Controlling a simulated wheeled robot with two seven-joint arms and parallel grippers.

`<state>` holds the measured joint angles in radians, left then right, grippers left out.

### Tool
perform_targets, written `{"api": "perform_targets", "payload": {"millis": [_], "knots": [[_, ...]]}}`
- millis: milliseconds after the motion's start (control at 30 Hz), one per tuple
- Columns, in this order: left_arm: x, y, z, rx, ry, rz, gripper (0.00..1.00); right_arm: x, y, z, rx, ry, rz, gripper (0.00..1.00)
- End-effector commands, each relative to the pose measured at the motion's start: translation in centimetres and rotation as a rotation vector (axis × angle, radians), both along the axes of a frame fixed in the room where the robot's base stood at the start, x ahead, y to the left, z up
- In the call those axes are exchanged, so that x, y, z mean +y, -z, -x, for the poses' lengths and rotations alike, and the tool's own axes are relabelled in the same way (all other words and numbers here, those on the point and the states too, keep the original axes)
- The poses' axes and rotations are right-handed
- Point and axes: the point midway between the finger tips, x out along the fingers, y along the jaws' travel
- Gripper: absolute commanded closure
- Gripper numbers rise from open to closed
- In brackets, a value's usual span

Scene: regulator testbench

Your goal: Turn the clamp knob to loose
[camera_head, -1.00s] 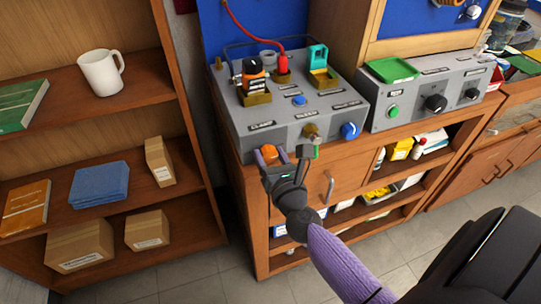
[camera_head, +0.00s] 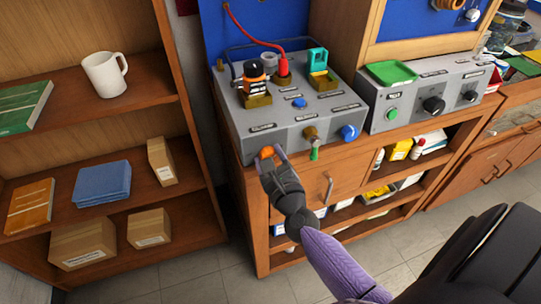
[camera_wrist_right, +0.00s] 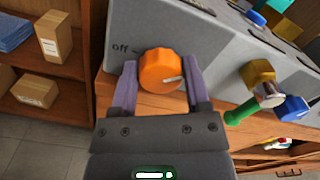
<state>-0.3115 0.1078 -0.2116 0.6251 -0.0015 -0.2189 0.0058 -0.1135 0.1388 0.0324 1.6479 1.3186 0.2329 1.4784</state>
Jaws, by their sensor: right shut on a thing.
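The orange clamp knob (camera_wrist_right: 160,70) sits on the front face of the grey testbench box (camera_head: 290,140), with the word "off" printed to its upper left. A pale pointer mark on the knob points right in the right wrist view. My right gripper (camera_head: 268,153) is shut on the knob, with one purple finger on either side of it in the right wrist view (camera_wrist_right: 160,85). In the head view the gripper hides part of the knob. My left gripper is not in view.
A brass valve with a green handle (camera_wrist_right: 245,108) and a blue knob (camera_head: 349,132) sit right of the clamp knob. A regulator (camera_head: 255,80) and red hose (camera_head: 283,65) stand on top. A wooden shelf (camera_head: 190,150) stands left.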

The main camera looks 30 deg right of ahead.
Motion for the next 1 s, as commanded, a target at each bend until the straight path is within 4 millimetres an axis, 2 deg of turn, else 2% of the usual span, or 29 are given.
{"api": "perform_targets", "payload": {"millis": [400,1000], "knots": [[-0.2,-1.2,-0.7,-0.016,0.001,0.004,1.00,0.1,0.0,0.0,0.093,-0.001,0.381,0.98],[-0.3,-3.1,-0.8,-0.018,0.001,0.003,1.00,0.2,0.2,0.0,0.227,-0.002,0.935,0.98]]}}
